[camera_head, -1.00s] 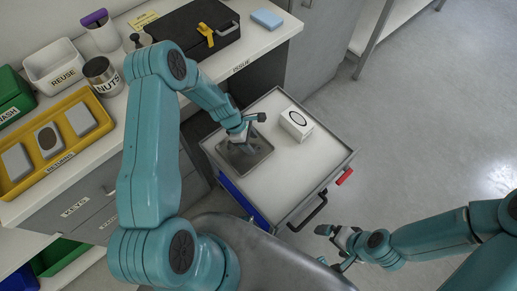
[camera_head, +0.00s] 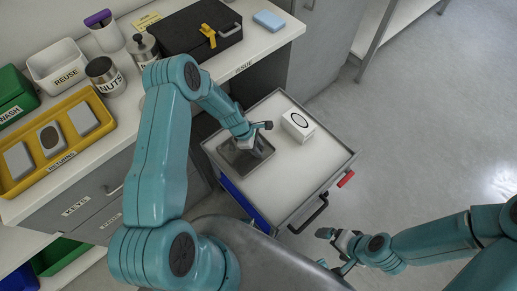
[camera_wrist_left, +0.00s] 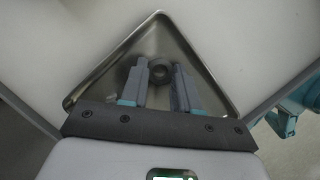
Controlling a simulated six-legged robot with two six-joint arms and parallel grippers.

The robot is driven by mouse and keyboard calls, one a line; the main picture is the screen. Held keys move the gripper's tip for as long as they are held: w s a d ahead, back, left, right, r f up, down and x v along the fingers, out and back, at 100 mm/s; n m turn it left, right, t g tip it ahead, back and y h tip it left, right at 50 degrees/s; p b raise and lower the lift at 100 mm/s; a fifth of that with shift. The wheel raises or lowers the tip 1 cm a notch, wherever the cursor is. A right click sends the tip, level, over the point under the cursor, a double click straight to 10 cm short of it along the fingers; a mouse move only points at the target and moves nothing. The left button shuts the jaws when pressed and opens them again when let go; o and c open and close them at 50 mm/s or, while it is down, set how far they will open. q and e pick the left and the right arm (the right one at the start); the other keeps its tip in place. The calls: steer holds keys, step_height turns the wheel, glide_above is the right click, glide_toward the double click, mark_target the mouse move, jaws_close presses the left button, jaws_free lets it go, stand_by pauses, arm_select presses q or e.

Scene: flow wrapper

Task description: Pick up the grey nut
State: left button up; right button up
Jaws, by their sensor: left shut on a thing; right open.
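The grey nut (camera_wrist_left: 159,70) shows in the left wrist view as a dark ring between the two fingertips, over the metal tray (camera_wrist_left: 96,87). My left gripper (camera_wrist_left: 160,76) is shut on it. In the head view, my left gripper (camera_head: 246,142) is over the tray (camera_head: 238,163) on the cart, and the nut is too small or hidden to make out there. Whether the nut touches the tray floor is unclear. My right gripper (camera_head: 340,246) is open and empty, off the cart's front right.
A white box (camera_head: 298,125) with a black ring mark stands on the cart top (camera_head: 290,165) right of the tray. The bench behind holds a black case (camera_head: 195,30), a can marked NUTS (camera_head: 105,77) and a yellow tray (camera_head: 45,180). Floor to the right is clear.

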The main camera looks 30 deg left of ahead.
arm_select(q)
step_height(320, 180, up, 20)
steer(key=p, duration=0.2)
stand_by(0.4)
stand_by(0.4)
